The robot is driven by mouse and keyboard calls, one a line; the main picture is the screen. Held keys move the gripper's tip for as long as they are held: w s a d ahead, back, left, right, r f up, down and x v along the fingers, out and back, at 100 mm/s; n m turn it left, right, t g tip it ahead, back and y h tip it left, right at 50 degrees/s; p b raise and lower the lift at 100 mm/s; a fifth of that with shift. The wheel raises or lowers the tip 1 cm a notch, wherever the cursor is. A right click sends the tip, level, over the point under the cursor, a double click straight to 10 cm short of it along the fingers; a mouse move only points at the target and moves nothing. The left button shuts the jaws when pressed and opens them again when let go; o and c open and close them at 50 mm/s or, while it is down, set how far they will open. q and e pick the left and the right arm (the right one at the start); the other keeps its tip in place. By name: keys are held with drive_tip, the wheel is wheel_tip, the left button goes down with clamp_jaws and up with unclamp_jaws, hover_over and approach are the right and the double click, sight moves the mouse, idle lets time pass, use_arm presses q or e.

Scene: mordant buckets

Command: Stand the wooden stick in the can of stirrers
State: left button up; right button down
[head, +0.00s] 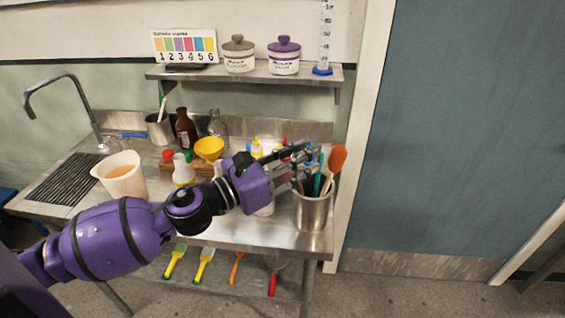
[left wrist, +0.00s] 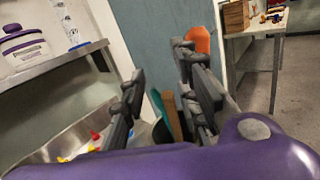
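The metal can of stirrers (head: 312,212) stands upright at the right front corner of the steel counter. An orange spatula (head: 337,158) and a teal stirrer (head: 318,184) stick up out of it. My left gripper (head: 305,164) is just above the can's mouth, its fingers apart. In the left wrist view the gripper (left wrist: 165,85) shows a clear gap between its fingers. A brown wooden stick (left wrist: 174,118) stands beyond that gap beside the teal stirrer (left wrist: 157,104), apparently in the can. The can's mouth is partly hidden. My right gripper is in neither view.
A yellow funnel (head: 209,149), a brown bottle (head: 185,130) and a white jug (head: 122,176) stand on the counter. A shelf (head: 205,75) with two lidded jars runs above. A door frame (head: 363,130) rises close right of the can.

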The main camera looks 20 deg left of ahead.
use_arm(q)
drive_tip(key=v, duration=1.1)
drive_tip(key=shift+s+a, duration=0.15)
drive_tip(key=shift+s, duration=0.15)
drive_tip(key=s+a+f+n+y, duration=0.3)
drive_tip(key=a+f+n+y, duration=0.8)
drive_tip(key=n, duration=1)
drive_tip(key=s+a+f+n+g+y, duration=0.1)
drive_tip(key=s+f+n+g+y, duration=0.35)
drive_tip(key=s+f+n, duration=0.35)
drive_tip(key=s+d+f+n+g+h, duration=0.2)
drive_tip(key=s+d+f+n+g, duration=0.4)
drive_tip(key=s, duration=0.5)
drive_tip(key=s+d+f+n+g+h, duration=0.2)
drive_tip(key=s+d+f+n+g, duration=0.3)
drive_tip(key=s+d+f+n, duration=0.45)
drive_tip(key=w+f+m+t+h+p, duration=0.1)
drive_tip(key=w+f+t+p, duration=0.1)
drive_tip(key=w+f+t, duration=0.5)
drive_tip(key=shift+w+d+f+t, duration=0.2)
drive_tip(key=shift+w+d+t, duration=0.25)
drive_tip(key=shift+w, duration=0.6)
